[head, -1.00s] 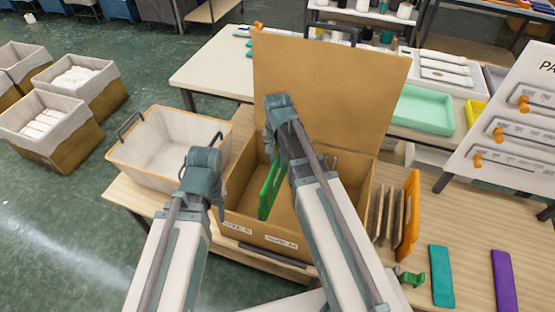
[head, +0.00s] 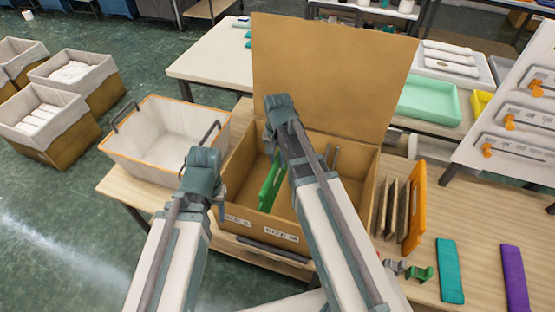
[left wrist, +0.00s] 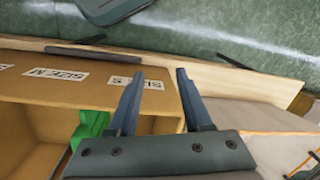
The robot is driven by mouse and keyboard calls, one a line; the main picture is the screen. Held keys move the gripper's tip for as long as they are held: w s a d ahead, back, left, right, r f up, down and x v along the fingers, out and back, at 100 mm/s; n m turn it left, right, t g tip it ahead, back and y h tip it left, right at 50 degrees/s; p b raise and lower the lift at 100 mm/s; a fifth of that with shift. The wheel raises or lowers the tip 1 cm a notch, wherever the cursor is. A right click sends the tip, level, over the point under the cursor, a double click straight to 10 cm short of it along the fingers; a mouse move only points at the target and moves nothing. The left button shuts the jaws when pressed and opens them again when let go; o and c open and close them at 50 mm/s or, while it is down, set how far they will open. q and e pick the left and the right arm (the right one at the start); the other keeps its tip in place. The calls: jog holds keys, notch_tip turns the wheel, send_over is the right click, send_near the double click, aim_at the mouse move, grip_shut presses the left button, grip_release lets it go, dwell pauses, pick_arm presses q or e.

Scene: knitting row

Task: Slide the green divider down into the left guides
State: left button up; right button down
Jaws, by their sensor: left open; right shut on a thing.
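The green divider (head: 268,186) is upright and slightly tilted inside the left half of the open cardboard box (head: 350,150). My right gripper (head: 278,150) is shut on its upper part; the arm hides part of the divider and box interior. The divider also shows in the left wrist view (left wrist: 88,128). The left guides cannot be made out; grey upright strips (head: 331,156) show farther right inside the box. My left gripper (head: 219,192) is open and empty, outside the box by its left front corner; its spread fingers show in the left wrist view (left wrist: 156,98).
The box's raised lid (head: 335,75) stands behind. A lined bin (head: 165,140) sits left of the box. To the right are brown dividers (head: 388,208), an orange panel (head: 414,208), a green clip (head: 420,273), and teal (head: 450,270) and purple (head: 514,278) pieces.

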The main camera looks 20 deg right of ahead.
jog(key=shift+f+b, duration=1.65)
jog(key=shift+f, duration=0.25)
jog(key=c, duration=0.7)
grip_release()
jog(key=shift+o, duration=0.2)
jog(key=shift+r, duration=0.15)
notch_tip(320, 180, up, 14)
jog(key=p, duration=1.4)
jog(key=shift+f, duration=0.2)
jog(key=shift+a, duration=0.1)
